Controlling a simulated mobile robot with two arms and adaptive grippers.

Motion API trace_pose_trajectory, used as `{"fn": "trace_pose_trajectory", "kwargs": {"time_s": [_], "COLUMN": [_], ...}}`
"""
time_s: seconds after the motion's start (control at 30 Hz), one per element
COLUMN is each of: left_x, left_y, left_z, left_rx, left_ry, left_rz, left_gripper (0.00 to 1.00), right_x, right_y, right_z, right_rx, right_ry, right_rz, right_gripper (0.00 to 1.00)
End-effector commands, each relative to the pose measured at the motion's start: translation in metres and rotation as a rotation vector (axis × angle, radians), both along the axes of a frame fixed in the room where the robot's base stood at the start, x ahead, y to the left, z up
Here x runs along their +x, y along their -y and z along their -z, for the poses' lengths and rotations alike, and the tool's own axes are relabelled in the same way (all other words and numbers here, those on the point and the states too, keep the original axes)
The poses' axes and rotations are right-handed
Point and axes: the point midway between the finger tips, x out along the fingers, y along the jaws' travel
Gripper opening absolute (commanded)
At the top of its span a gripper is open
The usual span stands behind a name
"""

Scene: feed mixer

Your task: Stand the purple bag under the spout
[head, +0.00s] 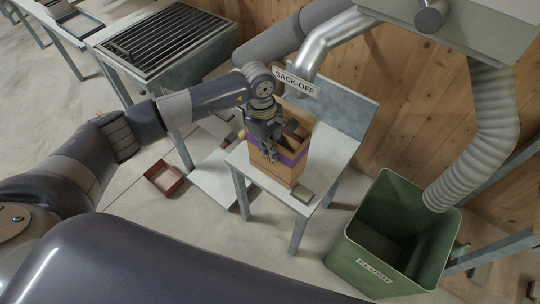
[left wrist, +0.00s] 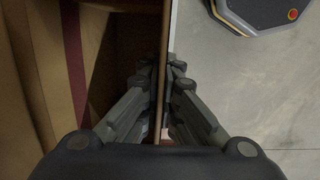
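The purple bag (head: 283,168) is a tan, open-topped bag with a purple band. My left gripper (head: 268,152) points down at the bag's near-left side. In the left wrist view, its fingers (left wrist: 161,75) lie on both sides of the bag's thin wall (left wrist: 159,50) and look shut on it, one finger inside and one outside. My right gripper is not in view.
A small green block (head: 303,194) lies on the table's front corner. A labelled green bin (head: 373,270) stands right under a ribbed duct (head: 486,135). A red tray (head: 163,177) lies on the floor at left. A grated metal bench (head: 165,40) stands behind.

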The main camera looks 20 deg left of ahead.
Motion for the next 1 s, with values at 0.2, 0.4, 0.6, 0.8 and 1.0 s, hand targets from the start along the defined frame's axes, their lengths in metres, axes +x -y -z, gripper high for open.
{"fn": "trace_pose_trajectory", "kwargs": {"time_s": [0.2, 0.4, 0.6, 0.8, 1.0], "left_x": [0.001, 0.002, 0.002, 0.002, 0.002], "left_y": [-0.004, -0.004, -0.004, -0.004, -0.004], "left_z": [0.014, 0.037, 0.035, 0.038, 0.038], "left_rx": [-0.002, -0.003, -0.002, -0.001, -0.001], "left_ry": [-0.003, -0.001, 0.001, 0.001, 0.0], "left_rz": [0.001, 0.001, 0.002, 0.001, 0.001], "left_gripper": [0.0, 0.0, 0.0, 0.09, 0.25], "right_x": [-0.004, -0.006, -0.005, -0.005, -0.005], "right_y": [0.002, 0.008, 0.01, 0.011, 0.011], "right_z": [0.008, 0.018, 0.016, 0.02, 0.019], "right_rx": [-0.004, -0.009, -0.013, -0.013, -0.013], "right_ry": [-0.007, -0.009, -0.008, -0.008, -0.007], "right_rz": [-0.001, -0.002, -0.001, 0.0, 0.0], "right_gripper": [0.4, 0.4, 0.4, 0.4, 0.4]}}
